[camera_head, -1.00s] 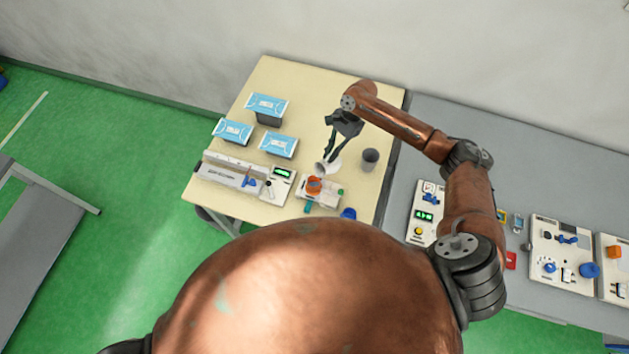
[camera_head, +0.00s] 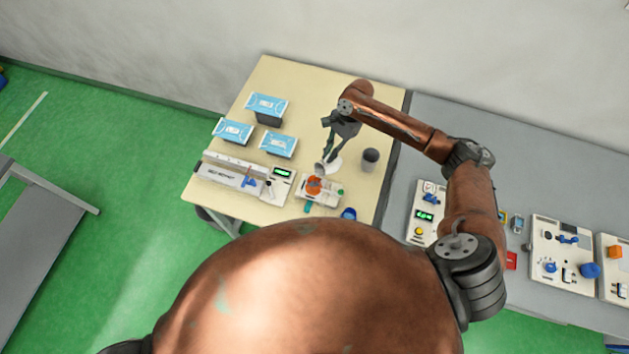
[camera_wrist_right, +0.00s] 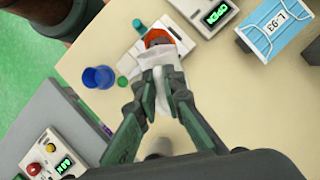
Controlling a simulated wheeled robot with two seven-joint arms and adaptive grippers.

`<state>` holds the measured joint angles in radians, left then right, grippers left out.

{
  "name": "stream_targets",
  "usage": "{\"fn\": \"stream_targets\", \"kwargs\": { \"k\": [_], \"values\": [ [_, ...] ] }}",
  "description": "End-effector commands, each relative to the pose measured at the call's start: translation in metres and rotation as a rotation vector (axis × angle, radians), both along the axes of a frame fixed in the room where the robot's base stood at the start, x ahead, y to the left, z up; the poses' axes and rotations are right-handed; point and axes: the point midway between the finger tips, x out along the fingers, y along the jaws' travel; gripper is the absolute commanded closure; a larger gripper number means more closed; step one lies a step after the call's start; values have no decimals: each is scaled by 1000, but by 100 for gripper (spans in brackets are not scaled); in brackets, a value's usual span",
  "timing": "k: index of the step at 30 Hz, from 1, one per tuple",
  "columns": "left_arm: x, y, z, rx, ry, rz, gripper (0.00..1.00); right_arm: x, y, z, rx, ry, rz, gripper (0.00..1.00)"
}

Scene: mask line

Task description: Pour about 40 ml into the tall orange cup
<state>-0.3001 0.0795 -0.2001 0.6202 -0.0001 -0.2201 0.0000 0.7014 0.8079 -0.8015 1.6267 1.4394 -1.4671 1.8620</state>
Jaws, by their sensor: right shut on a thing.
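The orange cup (camera_head: 314,187) stands on a small white device at the front of the cream table. It also shows in the wrist view (camera_wrist_right: 157,35), partly covered by the held vessel. My right gripper (camera_head: 330,157) is shut on a pale grey vessel (camera_head: 320,168), also seen in the wrist view (camera_wrist_right: 158,62). The vessel is tilted, with its far end close to or over the orange cup. The fingers (camera_wrist_right: 166,98) press on its sides. I cannot make out a stream or the liquid level. My left gripper is not in view.
A grey cup (camera_head: 370,157) stands right of the gripper. A blue cup (camera_head: 348,214) is at the front edge. A long device with a green display (camera_head: 282,172) lies left of the orange cup. Several blue mask packs (camera_head: 267,105) are behind. A grey bench (camera_head: 470,130) adjoins at right.

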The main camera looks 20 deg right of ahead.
Motion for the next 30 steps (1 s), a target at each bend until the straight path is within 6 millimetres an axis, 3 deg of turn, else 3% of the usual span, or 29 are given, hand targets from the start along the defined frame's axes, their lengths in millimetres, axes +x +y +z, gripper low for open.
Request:
{"fn": "stream_targets", "kwargs": {
  "k": [19, 26, 30],
  "values": [
    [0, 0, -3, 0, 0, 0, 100, -1, 2, 3, -31, -15, 0, 100],
    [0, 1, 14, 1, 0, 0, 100, 6, -12, 1, 149, 67, -12, 100],
    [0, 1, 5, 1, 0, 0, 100, 9, -17, -5, 249, 111, -7, 100]
  ]
}}
